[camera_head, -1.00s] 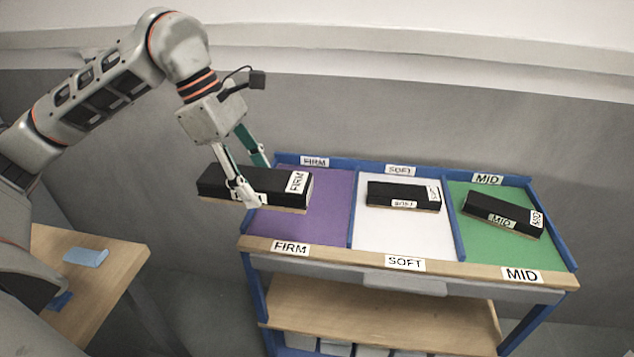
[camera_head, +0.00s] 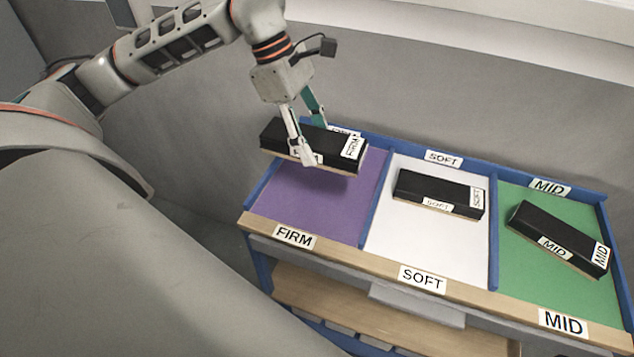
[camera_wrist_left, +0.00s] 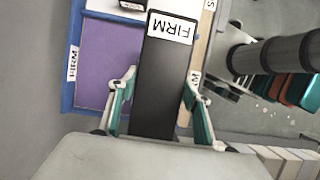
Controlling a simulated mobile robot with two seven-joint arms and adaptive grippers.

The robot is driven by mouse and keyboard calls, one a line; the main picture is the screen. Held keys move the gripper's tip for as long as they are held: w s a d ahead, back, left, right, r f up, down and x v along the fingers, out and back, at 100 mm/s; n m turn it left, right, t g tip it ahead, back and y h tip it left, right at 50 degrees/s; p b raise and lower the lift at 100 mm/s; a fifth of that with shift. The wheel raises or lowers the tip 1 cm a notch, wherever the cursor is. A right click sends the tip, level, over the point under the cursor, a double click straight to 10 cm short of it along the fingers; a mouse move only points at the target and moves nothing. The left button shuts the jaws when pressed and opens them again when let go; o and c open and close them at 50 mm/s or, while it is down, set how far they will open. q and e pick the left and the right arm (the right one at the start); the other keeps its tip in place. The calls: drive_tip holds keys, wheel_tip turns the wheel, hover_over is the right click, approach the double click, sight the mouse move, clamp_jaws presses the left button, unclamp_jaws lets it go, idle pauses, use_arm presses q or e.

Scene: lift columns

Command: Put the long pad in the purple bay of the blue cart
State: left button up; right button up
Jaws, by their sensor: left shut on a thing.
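The long black pad (camera_head: 283,136) has a wooden-coloured underside and a FIRM label on its end. My left gripper (camera_head: 311,148) is shut across the middle of the pad and holds it above the purple bay (camera_head: 310,205), toward its back left. In the left wrist view the pad (camera_wrist_left: 162,85) lies between the two fingers (camera_wrist_left: 158,100), with part of the purple bay (camera_wrist_left: 105,70) beside it. The blue cart (camera_head: 262,187) has FIRM, SOFT and MID bays. My right gripper is not in view.
The white bay (camera_head: 420,245) holds a black SOFT pad (camera_head: 430,188). The green bay (camera_head: 535,270) holds a tilted black MID pad (camera_head: 560,238). Blue dividers separate the bays. A grey wall stands behind the cart. The purple bay's floor looks empty.

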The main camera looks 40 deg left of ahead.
use_arm(q)
wheel_tip(320, 180, down, 13)
drive_tip(key=shift+w+f, duration=0.15)
idle(0.4)
drive_tip(key=shift+f, duration=0.15)
drive_tip(key=o, duration=1.5)
drive_tip(key=v, duration=1.2)
drive_tip(key=shift+a, duration=0.1)
